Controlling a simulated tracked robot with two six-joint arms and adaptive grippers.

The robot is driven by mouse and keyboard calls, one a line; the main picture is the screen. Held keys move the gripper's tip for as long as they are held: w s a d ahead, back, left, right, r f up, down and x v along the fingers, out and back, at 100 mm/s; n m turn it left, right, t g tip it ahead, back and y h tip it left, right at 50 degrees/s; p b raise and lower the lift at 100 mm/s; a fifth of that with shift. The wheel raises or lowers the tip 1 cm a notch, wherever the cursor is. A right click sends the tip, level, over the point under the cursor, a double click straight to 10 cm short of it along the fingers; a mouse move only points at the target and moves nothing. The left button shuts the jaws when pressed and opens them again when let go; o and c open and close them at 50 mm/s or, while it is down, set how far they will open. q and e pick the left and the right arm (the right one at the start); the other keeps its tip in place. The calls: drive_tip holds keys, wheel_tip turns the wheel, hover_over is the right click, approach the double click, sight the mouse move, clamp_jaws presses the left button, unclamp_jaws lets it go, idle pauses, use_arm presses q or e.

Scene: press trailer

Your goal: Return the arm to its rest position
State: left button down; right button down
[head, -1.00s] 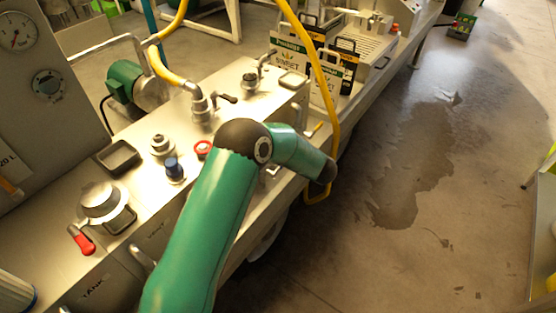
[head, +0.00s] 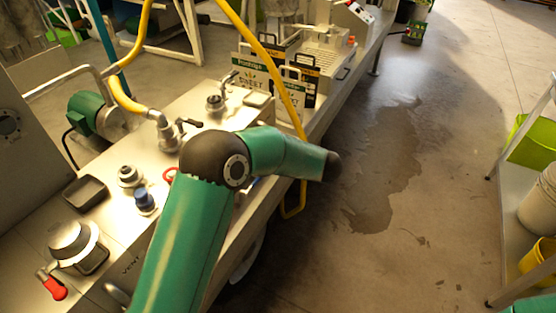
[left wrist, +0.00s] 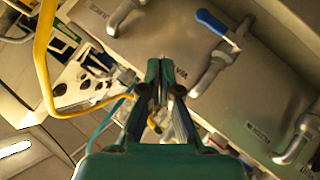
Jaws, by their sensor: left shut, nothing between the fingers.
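My green arm (head: 190,235) rises from the bottom of the head view. It bends at a dark elbow joint and reaches right over the edge of the press trailer (head: 115,235), ending at a dark cap (head: 333,165). No gripper shows in the head view. In the left wrist view my left gripper (left wrist: 161,68) is shut and empty, its fingers together. Behind it are the trailer's panel (left wrist: 165,30), a blue-handled valve (left wrist: 212,22) and a yellow hose (left wrist: 45,60). I cannot tell how far the fingertips are from the panel. My right gripper is not in view.
A yellow hose (head: 270,60) loops beside the arm. Bare floor with a wet patch (head: 385,180) lies to the right. A shelf (head: 510,220) stands at the right edge.

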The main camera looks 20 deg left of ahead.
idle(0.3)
use_arm(q)
drive_tip(key=s+d+f+m+h, duration=0.2)
drive_tip(key=s+f+m, duration=0.15)
drive_tip(key=f, duration=0.25)
drive_tip(key=s+d+f+m+t+h, duration=0.1)
drive_tip(key=s+f+m+h, duration=0.15)
drive_tip(key=f+m, duration=0.2)
drive_tip(key=s+d+f+m+h, duration=0.2)
drive_tip(key=f+m, duration=0.1)
drive_tip(key=f, duration=0.4)
drive_tip(key=s+d+f+m+g+h, duration=0.2)
drive_tip(key=s+d, duration=0.1)
drive_tip(key=s, duration=0.5)
drive_tip(key=s+d+f+m+g+h, duration=0.2)
drive_tip(key=s+d+m, duration=0.1)
drive_tip(key=s, duration=0.6)
drive_tip(key=s+d+f+m+g+h, duration=0.2)
drive_tip(key=s+d+f, duration=0.1)
drive_tip(key=s, duration=0.5)
drive_tip(key=shift+s+g+h, duration=0.3)
drive_tip(key=shift+h, duration=0.05)
drive_tip(key=shift+a, duration=0.2)
